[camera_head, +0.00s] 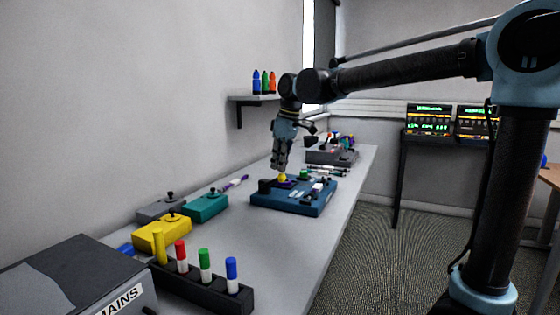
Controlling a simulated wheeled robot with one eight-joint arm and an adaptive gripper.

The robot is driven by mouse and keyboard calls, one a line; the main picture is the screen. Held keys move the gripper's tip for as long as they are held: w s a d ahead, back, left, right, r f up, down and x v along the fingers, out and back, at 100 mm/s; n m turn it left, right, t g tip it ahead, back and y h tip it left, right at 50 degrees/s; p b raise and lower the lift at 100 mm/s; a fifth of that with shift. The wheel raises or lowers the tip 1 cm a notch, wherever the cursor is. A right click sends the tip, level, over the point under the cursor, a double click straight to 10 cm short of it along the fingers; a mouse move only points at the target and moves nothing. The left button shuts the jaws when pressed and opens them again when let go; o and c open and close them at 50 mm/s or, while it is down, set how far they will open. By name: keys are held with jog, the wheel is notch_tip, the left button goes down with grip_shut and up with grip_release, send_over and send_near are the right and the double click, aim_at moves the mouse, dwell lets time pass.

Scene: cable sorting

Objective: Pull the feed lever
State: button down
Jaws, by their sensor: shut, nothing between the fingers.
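A dark blue box (265,200) with small parts on its top sits on the long grey table. My gripper (279,169) points down just above the yellow knob. Its fingers look shut and empty, and I cannot tell whether they touch the knob. No lever label is readable.
A black rack (205,283) of coloured cylinders and a MAINS box (75,280) are nearer. Grey bins (325,156) stand behind. The table's right side is clear.

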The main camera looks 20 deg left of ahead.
dwell(0.3)
jog(key=shift+d+f+y, duration=0.25)
jog(key=shift+d+y, duration=0.05)
jog(key=shift+y, duration=0.1)
